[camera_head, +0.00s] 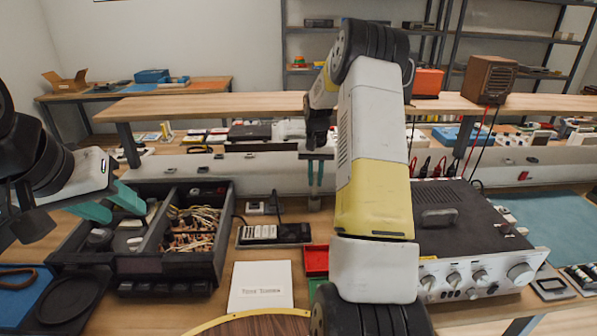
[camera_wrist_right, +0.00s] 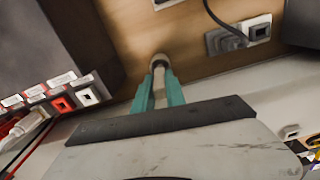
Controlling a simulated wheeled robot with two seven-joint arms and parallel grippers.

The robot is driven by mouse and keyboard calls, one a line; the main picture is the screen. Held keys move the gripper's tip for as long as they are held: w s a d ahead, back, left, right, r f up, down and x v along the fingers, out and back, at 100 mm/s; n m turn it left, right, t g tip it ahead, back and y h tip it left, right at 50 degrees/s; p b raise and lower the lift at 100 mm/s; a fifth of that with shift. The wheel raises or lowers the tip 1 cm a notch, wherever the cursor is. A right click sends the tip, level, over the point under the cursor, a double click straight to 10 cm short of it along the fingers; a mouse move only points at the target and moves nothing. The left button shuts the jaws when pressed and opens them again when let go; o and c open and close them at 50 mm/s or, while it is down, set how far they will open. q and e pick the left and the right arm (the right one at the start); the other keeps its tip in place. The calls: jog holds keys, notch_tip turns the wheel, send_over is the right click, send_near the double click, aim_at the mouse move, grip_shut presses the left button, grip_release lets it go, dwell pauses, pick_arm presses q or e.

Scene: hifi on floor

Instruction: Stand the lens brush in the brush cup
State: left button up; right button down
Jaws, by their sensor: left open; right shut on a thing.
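I cannot make out the brush cup elsewhere. My left gripper (camera_head: 107,206) is open and empty above the black divided box.
The black divided box (camera_head: 165,263) stands at left with wires and parts. The hi-fi amplifier (camera_head: 480,250) stands at right. A power strip (camera_head: 275,234), white booklet (camera_head: 260,286) and red tray (camera_head: 316,259) lie between. A raised shelf (camera_head: 240,104) runs behind.

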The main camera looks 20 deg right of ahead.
jog(key=shift+f, duration=1.25)
dwell(0.5)
jog(key=c, duration=1.3)
grip_release()
notch_tip(320, 180, up, 8)
jog(key=shift+f, duration=0.1)
notch_tip(320, 180, up, 7)
dwell(0.7)
